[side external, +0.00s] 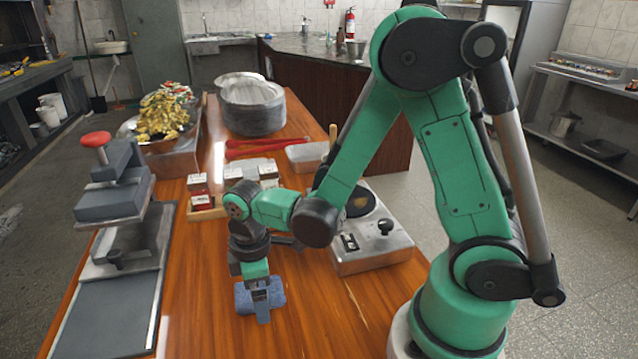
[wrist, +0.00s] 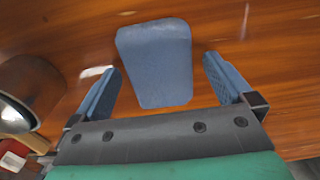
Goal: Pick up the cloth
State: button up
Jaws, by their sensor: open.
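The cloth is a small blue folded pad (wrist: 155,63) lying flat on the wooden table in the wrist view. It also shows in the side view (side external: 243,298), partly hidden behind my gripper. My gripper (wrist: 160,80) is open and empty, with its two blue-grey fingers apart. In the wrist view the cloth lies between and just beyond the fingers. In the side view my gripper (side external: 262,312) points down over the cloth. I cannot tell whether the fingers touch it.
A burner plate (side external: 375,255) stands to the right of my gripper. A press (side external: 115,200) stands at the left. Small boxes in a wooden tray (side external: 208,213), a stack of plates (side external: 252,108) and red tongs (side external: 265,146) lie farther back.

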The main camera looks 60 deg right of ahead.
jog(key=c, duration=1.3)
jog(key=shift+r, duration=0.1)
notch_tip(320, 180, up, 20)
